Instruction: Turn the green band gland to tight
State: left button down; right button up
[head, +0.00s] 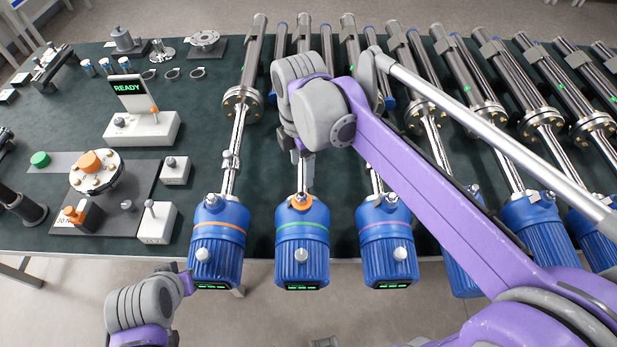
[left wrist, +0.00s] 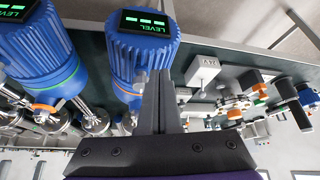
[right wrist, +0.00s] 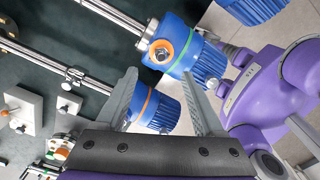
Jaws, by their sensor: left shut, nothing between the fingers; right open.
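The green band (head: 302,226) runs around the middle of three blue transmitter housings (head: 302,250). Its orange gland (head: 300,202) is at the top of that housing, where the metal stem meets it; it also shows in the right wrist view (right wrist: 161,50). My right gripper (head: 303,172) is just beyond the gland, over the stem. In the right wrist view its fingers (right wrist: 160,75) are spread with nothing between them, and the gland lies past their tips, apart from them. My left gripper (left wrist: 160,75) is shut and empty, near the orange-banded housing.
More transmitters line the right. A READY display (head: 130,90), a flanged fixture (head: 96,172) and small switch boxes stand on the left of the green mat.

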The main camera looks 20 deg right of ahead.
aim_at(302, 195)
jog(key=f, duration=1)
jog(key=shift+s+a+f+b, duration=0.1)
jog(key=shift+s+f+b, duration=0.1)
jog(key=shift+f+b, duration=0.1)
grip_shut()
